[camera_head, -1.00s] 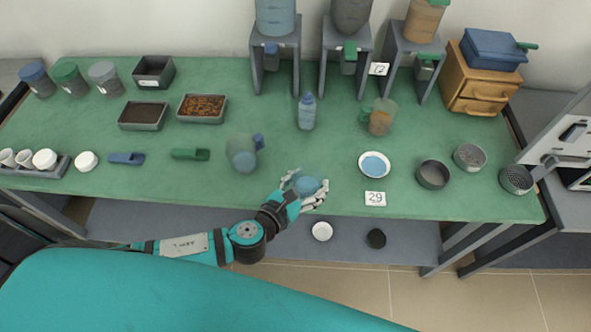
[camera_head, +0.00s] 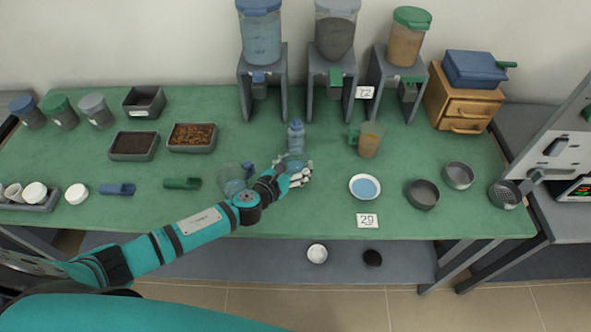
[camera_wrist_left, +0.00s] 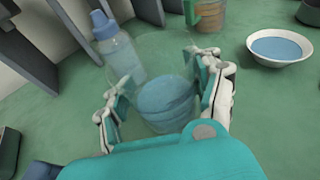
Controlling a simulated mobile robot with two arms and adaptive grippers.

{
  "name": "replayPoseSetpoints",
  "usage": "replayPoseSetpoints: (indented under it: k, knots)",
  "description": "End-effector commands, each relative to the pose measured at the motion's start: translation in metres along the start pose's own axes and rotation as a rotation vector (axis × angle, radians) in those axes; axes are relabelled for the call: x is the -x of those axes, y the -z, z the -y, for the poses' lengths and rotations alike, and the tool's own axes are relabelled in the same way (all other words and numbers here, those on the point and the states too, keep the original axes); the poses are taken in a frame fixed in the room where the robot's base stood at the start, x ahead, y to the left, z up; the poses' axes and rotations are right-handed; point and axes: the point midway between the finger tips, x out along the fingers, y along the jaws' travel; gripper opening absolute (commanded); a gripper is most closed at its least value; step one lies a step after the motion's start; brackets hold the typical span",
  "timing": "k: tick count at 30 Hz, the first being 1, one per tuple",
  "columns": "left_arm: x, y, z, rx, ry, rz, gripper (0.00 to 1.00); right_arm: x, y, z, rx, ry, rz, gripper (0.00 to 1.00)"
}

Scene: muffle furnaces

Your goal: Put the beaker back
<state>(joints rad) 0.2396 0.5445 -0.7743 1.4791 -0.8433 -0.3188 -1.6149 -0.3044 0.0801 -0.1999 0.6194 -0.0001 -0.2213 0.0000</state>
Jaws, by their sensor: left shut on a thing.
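My left gripper (camera_head: 288,167) is shut on a clear beaker (camera_head: 293,160) with blue contents. In the left wrist view, the fingers of the gripper (camera_wrist_left: 165,102) lie on both sides of the beaker (camera_wrist_left: 165,95), which looks upright. It is close to the green table (camera_head: 320,205), but I cannot tell whether it touches. A bottle (camera_head: 296,137) with blue liquid stands just behind the beaker; it also shows in the left wrist view (camera_wrist_left: 118,55). My right gripper is not in view.
A blue-handled jug (camera_head: 232,180) stands left of my gripper, close to the forearm. A green-handled jug (camera_head: 370,143) and a white bowl (camera_head: 365,198) of blue material are to the right. Three dispensers on stands (camera_head: 248,95) line the back.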

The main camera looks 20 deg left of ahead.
Motion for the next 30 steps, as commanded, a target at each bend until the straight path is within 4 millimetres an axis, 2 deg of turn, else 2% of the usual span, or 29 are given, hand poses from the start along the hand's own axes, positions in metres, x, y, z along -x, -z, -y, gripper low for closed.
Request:
replayPoseSetpoints:
  k: [1,3,16,17,23,30]
  knots:
    - [-0.003,0.013,0.001,0.003,-0.001,-0.003,0.04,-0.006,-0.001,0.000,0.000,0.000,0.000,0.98]
    - [-0.005,0.019,0.001,0.003,-0.001,-0.002,0.04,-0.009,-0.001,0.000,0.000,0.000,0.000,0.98]
    - [-0.007,0.025,0.000,0.000,0.000,-0.001,0.04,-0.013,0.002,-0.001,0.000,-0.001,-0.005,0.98]
    - [-0.006,0.024,0.000,0.000,0.000,-0.002,0.65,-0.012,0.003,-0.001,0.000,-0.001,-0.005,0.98]
    - [-0.006,0.024,0.000,0.000,0.000,-0.002,0.91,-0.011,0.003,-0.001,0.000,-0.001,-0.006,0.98]
    - [-0.006,0.024,0.000,0.000,0.000,-0.002,0.91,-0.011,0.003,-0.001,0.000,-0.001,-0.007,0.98]
